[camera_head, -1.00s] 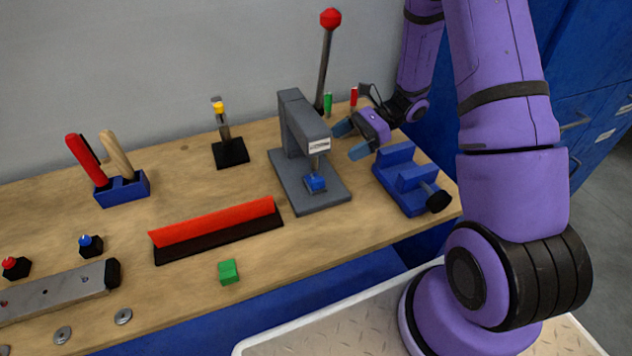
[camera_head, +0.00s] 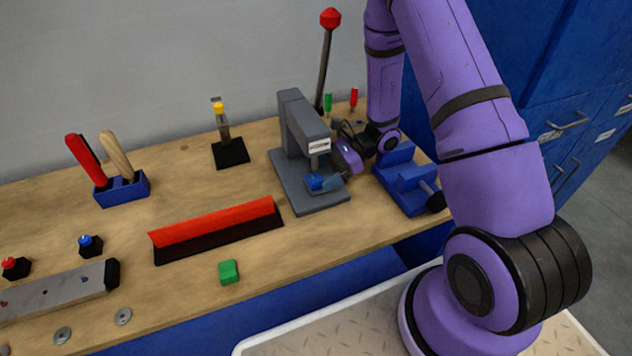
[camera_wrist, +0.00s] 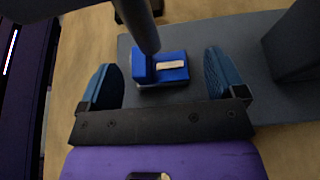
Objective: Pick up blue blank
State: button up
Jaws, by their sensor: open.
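The blue blank (camera_head: 314,184) sits on the base of the grey press (camera_head: 300,130), under its ram. In the wrist view the blue blank (camera_wrist: 172,66) lies between my two blue fingertips, with the grey ram rod (camera_wrist: 140,25) coming down beside or onto its left part. My gripper (camera_head: 333,180) is open, with one finger on either side of the blank. In the wrist view my gripper (camera_wrist: 163,80) shows gaps between each finger and the blank. In the head view the gripper partly covers the blank's right side.
A blue vise (camera_head: 408,185) stands close to the right of the press. The press lever (camera_head: 325,70) rises behind. A red-and-black bar (camera_head: 215,222) and a green block (camera_head: 228,272) lie to the left and front. The bench (camera_head: 185,270) between them is bare.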

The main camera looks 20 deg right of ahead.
jog(key=shift+a+f, duration=0.15)
jog(key=shift+a, duration=0.1)
jog(key=shift+c, duration=0.2)
jog(key=c, duration=1)
jog(key=shift+c, duration=0.2)
jog(key=shift+s, duration=0.1)
